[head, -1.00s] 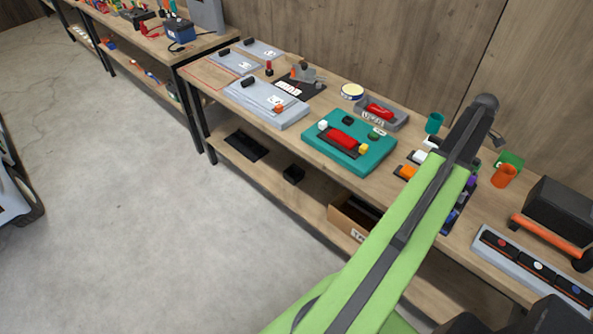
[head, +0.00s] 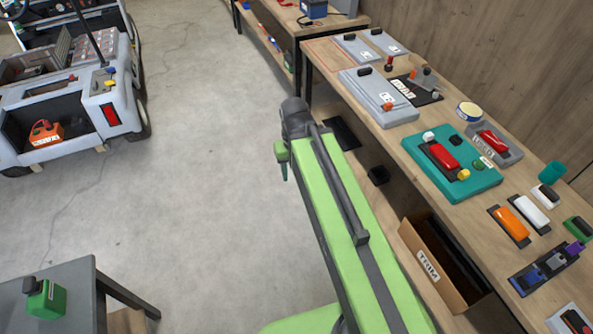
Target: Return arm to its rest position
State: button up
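My green arm reaches up from the bottom of the head view, over the floor just left of the workbench (head: 385,140). A dark rounded joint is at its far end. The visible part of my gripper (head: 284,168) hangs below that joint, pointing down. It is small and partly hidden behind the arm, so I cannot tell whether its fingers are open or shut. I see nothing clearly held in it.
A grey cart (head: 100,95) stands at upper left with an orange box (head: 46,133) in its bay. A TRIM carton (head: 428,264) sits on the lower shelf. Open floor lies between.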

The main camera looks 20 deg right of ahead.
notch_tip(320, 180, down, 6)
jog(key=b, duration=0.6)
jog(key=shift+w+f, duration=0.15)
jog(key=shift+f, duration=0.05)
dwell(0.6)
